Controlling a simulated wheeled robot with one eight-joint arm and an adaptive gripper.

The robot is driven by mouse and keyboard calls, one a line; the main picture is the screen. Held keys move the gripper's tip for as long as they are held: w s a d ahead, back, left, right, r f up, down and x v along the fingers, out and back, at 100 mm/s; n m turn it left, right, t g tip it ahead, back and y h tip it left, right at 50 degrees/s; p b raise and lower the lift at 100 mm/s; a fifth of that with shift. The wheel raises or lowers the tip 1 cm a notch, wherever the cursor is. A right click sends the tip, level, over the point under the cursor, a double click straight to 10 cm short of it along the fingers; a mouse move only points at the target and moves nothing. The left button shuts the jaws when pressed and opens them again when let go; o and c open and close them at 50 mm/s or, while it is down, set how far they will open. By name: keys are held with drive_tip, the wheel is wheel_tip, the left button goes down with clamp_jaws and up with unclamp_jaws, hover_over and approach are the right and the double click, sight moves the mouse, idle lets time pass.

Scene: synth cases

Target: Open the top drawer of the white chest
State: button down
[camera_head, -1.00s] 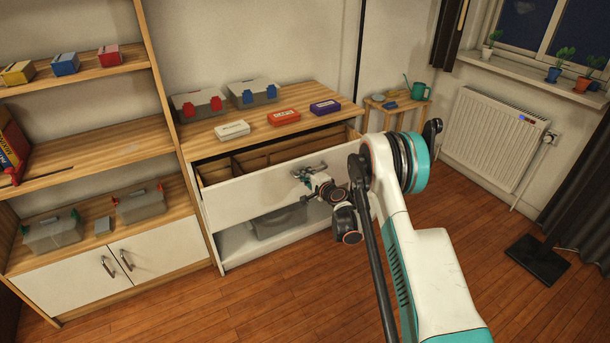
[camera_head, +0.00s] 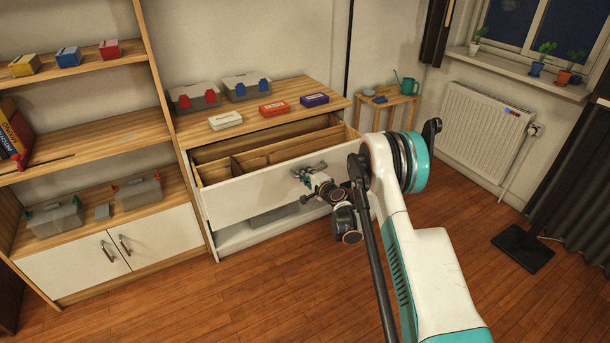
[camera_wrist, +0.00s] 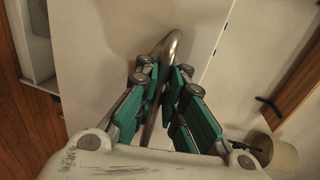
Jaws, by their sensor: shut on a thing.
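The white chest (camera_head: 228,236) with a wooden top stands in the middle of the head view. Its top drawer (camera_head: 248,198) is pulled well out, showing wooden dividers and compartments that look empty. My gripper (camera_head: 310,176) is at the drawer's front. In the wrist view, my gripper (camera_wrist: 166,88) has its teal fingers shut on the metal drawer handle (camera_wrist: 172,45), a curved bar running between them. The white drawer front (camera_wrist: 105,40) fills much of that view. Part of the drawer front is hidden behind my arm in the head view.
Boxes (camera_head: 273,107) and lidded bins (camera_head: 247,87) stand on the chest top. A wooden shelf unit (camera_head: 85,145) adjoins the chest on the left. A small stool (camera_head: 392,107) and a radiator (camera_head: 484,133) are to the right. Floor (camera_head: 230,300) in front is clear.

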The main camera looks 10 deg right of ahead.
drive_tip(key=c, duration=1.7)
unclamp_jaws()
drive_tip(key=v, duration=1.2)
